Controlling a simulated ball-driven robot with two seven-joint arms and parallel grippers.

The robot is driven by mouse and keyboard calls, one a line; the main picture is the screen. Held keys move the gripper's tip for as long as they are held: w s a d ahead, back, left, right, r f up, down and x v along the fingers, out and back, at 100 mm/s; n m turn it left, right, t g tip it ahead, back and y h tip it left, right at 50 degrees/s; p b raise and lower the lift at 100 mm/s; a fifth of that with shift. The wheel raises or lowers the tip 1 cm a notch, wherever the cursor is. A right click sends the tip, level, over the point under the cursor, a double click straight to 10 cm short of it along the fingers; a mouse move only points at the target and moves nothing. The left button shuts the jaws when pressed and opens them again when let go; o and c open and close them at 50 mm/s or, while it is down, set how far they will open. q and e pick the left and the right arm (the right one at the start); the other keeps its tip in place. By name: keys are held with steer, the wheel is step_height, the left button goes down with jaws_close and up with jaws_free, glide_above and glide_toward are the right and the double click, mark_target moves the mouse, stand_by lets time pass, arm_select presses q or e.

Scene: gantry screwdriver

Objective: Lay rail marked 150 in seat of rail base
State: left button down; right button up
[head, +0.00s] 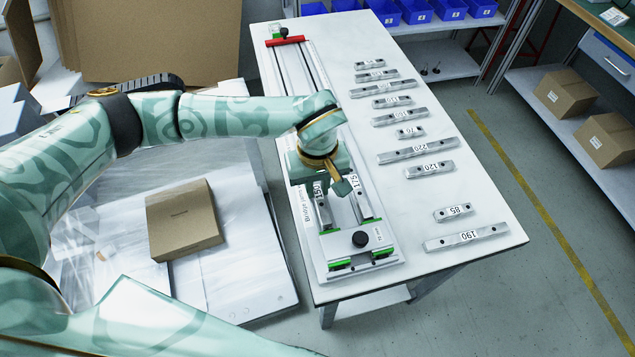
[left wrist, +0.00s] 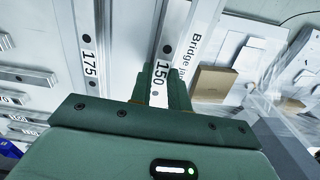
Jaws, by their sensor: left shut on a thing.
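My left gripper (head: 331,184) is shut on the rail marked 150 (head: 325,212), over the left track of the rail base (head: 383,248). The gripper hides part of this rail and its label in the head view. In the left wrist view the rail marked 150 (left wrist: 171,28) lies lengthwise between the fingers (left wrist: 162,88). I cannot tell whether the rail touches the bottom of its seat. A rail marked 175 (head: 365,203) lies in the parallel right track; it also shows in the left wrist view (left wrist: 87,45). My right gripper is not in view.
Several loose marked rails lie along the right of the white table (head: 480,200), including those marked 220 (head: 400,154) and 190 (head: 490,233). A black knob (head: 360,239) stands at the base's near end, a red bar (head: 285,41) at its far end. A cardboard box (head: 185,220) is at left.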

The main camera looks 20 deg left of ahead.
arm_select(q)
steer(key=shift+f, duration=0.25)
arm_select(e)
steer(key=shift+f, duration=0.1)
arm_select(q)
steer(key=c, duration=1.3)
jaws_free()
steer(key=shift+o, duration=0.2)
step_height(320, 180, up, 16)
steer(key=p, duration=0.4)
steer(key=shift+p, duration=0.3)
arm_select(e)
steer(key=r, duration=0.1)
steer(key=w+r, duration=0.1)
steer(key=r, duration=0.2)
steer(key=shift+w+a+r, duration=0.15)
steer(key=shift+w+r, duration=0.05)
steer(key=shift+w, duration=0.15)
arm_select(q)
steer(key=shift+r, duration=0.15)
step_height(320, 180, up, 7)
steer(key=p, duration=0.5)
glide_above(318, 191)
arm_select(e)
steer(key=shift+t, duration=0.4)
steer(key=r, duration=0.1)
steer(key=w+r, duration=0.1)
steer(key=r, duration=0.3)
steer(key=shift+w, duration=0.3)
